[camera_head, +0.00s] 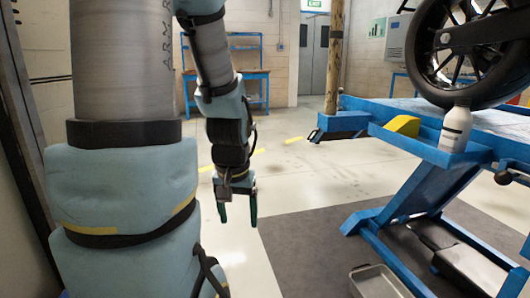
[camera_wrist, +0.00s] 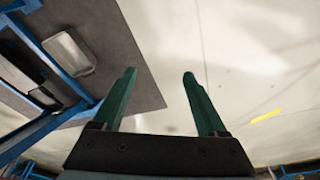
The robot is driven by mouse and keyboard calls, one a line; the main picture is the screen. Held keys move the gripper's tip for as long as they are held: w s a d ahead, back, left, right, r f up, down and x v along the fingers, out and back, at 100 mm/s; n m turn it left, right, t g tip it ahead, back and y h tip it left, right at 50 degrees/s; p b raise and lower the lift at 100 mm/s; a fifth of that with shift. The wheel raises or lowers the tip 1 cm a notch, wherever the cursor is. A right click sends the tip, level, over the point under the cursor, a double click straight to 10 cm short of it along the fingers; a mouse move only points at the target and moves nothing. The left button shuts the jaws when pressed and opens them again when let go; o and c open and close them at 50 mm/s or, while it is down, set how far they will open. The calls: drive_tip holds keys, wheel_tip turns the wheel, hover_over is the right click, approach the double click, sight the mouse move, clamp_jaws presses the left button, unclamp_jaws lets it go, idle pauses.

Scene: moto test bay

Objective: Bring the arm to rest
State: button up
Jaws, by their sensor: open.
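My gripper (camera_head: 238,208) hangs in the middle of the head view with its green fingers pointing down over the bare floor. The fingers are apart, with nothing between them. My gripper also shows in the wrist view (camera_wrist: 158,80), open and empty above the pale floor. My arm, in light blue padding, fills the left of the head view. It bends down from the top to the gripper and touches nothing that I can see.
A blue lift table (camera_head: 395,110) stands at right, bearing a motorcycle wheel (camera_head: 462,50), a white bottle (camera_head: 456,128) and a yellow wedge (camera_head: 403,125). A grey tray (camera_head: 378,282) lies on the dark mat (camera_head: 310,240). A wooden post (camera_head: 335,60) stands behind. Floor around my gripper is clear.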

wheel_tip(320, 180, up, 31)
drive_tip(key=s+p, duration=0.1)
drive_tip(key=p, duration=2.9)
drive_tip(key=shift+s+a+n+g+p, duration=0.25)
drive_tip(key=shift+s+n+g+p, duration=0.05)
drive_tip(key=shift+n+p, duration=0.1)
drive_tip(key=shift+c, duration=0.2)
